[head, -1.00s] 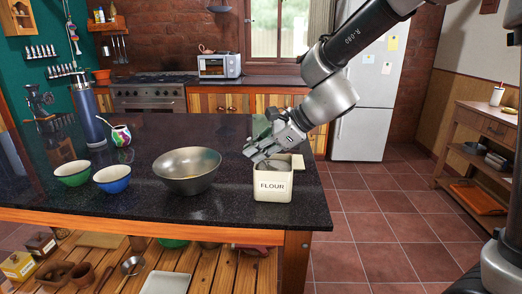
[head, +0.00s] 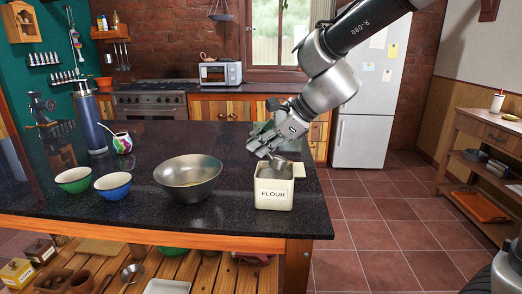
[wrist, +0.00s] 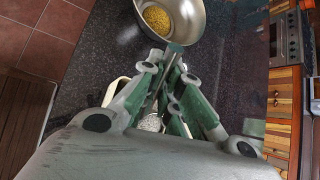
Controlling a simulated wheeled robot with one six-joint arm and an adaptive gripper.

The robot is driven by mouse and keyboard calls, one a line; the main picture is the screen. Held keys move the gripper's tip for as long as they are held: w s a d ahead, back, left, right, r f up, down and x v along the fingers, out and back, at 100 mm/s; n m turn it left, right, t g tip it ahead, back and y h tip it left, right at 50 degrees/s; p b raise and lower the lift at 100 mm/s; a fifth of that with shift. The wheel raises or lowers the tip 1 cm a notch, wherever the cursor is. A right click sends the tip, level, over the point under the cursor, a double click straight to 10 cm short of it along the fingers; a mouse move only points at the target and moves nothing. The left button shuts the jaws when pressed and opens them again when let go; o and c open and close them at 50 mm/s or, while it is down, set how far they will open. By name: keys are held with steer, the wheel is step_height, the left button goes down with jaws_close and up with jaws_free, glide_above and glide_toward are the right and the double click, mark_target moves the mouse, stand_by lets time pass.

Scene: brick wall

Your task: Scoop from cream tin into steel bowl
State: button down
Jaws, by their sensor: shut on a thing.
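The cream tin (head: 273,194), marked FLOUR, stands near the dark counter's front right corner. In the wrist view its rim (wrist: 114,92) and white speckled contents (wrist: 151,122) show partly behind my fingers. The steel bowl (head: 187,182) stands left of the tin; in the wrist view the bowl (wrist: 199,22) holds yellow grains (wrist: 157,18). My gripper (head: 261,148) is over the tin's mouth, tilted down to the left, and shut on a grey metal scoop (head: 279,164). The scoop's head is at the tin's opening; its lower part is hidden, so its load cannot be told.
A green bowl (head: 73,180) and a blue bowl (head: 113,185) stand left of the steel bowl. A dark blue flask (head: 89,122) and a patterned cup (head: 122,143) are behind them. The counter between steel bowl and tin is clear.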

steer(key=shift+a+r, duration=0.1)
steer(key=shift+r, duration=0.45)
steer(key=shift+s+a+r+n+t+h, duration=0.2)
steer(key=shift+a+r+h, duration=0.15)
steer(key=shift+r, duration=0.2)
steer(key=shift+s+a+r+n+t+h, duration=0.15)
steer(key=shift+a+r+h, duration=0.15)
steer(key=shift+r+h, duration=0.25)
steer(key=shift+s+a+r+n+t+h, duration=0.1)
steer(key=shift+s+a+r+t+h, duration=0.15)
steer(key=shift+r, duration=0.35)
steer(key=shift+w, duration=0.15)
